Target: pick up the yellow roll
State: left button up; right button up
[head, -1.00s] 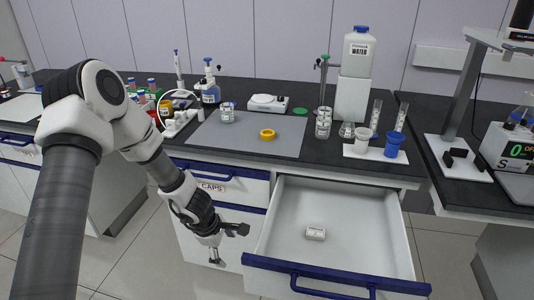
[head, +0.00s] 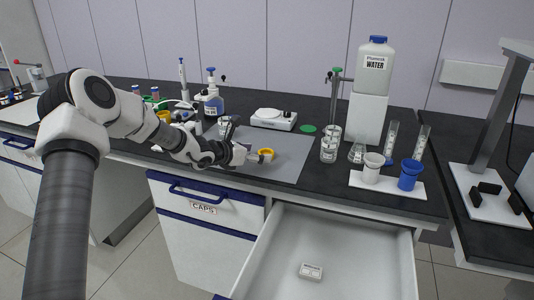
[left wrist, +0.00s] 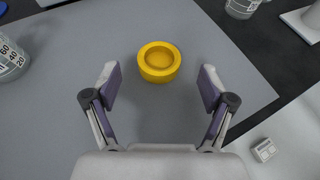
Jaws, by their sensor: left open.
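The yellow roll (head: 266,154) lies flat on the grey mat (head: 290,163) on the dark bench. In the left wrist view the roll (left wrist: 159,62) is round with a raised rim, just beyond the fingertips and centred between them. My left gripper (left wrist: 158,80) is open and empty, its two fingers apart on either side of the space before the roll. In the head view my left gripper (head: 250,146) is low over the mat, beside the roll on its left. My right gripper is not in view.
An open drawer (head: 345,255) holding a small white box (head: 311,271) juts out below the bench. A glass beaker (left wrist: 10,60) stands left on the mat. A white balance (head: 274,119) is behind the roll; glassware (head: 329,148) is to its right.

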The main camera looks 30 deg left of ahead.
aim_at(264, 153)
pick_arm(q)
jog(key=x, duration=0.3)
jog(key=shift+w+f, duration=0.1)
jog(key=shift+f, duration=0.15)
jog(key=shift+r, duration=0.15)
jog(key=c, duration=1)
jog(key=shift+c, duration=0.2)
